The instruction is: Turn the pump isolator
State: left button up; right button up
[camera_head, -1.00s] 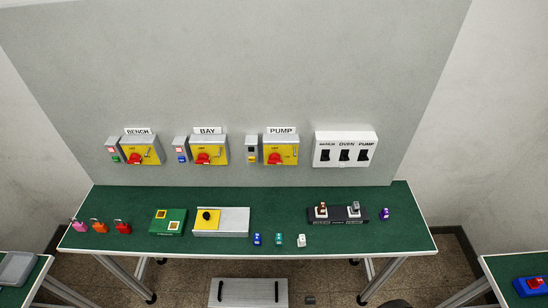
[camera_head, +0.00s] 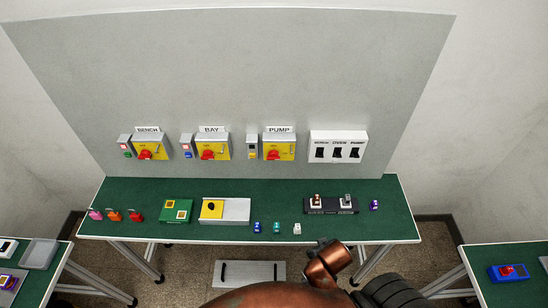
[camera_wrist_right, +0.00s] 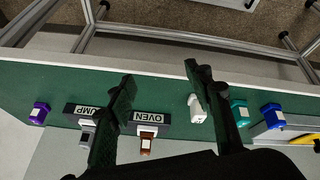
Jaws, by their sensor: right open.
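The pump isolator (camera_head: 279,147) is a yellow box with a red rotary handle, mounted on the grey wall panel under a PUMP label (camera_head: 279,129). Its red handle (camera_head: 273,155) sits at the lower left of the yellow face. In the head view my right arm comes in at the bottom, well away from the isolator. My left gripper is out of view.
Matching BENCH (camera_head: 149,147) and BAY (camera_head: 213,147) isolators sit left on the panel; a white switch box (camera_head: 338,147) sits right. The green bench (camera_head: 280,190) holds padlocks (camera_head: 115,215), a black two-key block (camera_head: 331,204) and small coloured pieces (camera_head: 277,228). Side tables stand at both edges.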

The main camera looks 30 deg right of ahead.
jog(key=w+d+r+m+h, duration=0.1)
jog(key=w, duration=0.1)
jog(key=w+d+r+m+t+h, duration=0.1)
jog(key=w, duration=0.2)
jog(key=w+d+r+t+h, duration=0.1)
jog(key=w, duration=0.1)
jog(key=shift+w+d+r+m, duration=0.15)
jog(key=shift+d+r+m, duration=0.05)
jog(key=shift+d+m, duration=0.2)
jog(key=w+r+m+t+h, duration=0.2)
jog(key=w+r+t+h, duration=0.1)
jog(key=w+r, duration=0.4)
jog(key=t, duration=0.6)
send_near(273, 159)
jog(key=w, duration=0.2)
jog(key=shift+h, duration=0.3)
jog(key=p+x, duration=0.1)
jog(key=x, duration=0.2)
jog(key=p+x, duration=0.1)
jog(key=x, duration=0.2)
jog(key=shift+w+d, duration=0.15)
jog(key=shift+d, duration=0.4)
jog(key=shift+w+d+f, duration=0.1)
jog(key=shift+w+d, duration=0.2)
jog(key=shift+w, duration=0.15)
jog(key=shift+c, duration=0.7)
jog(key=c, duration=0.8)
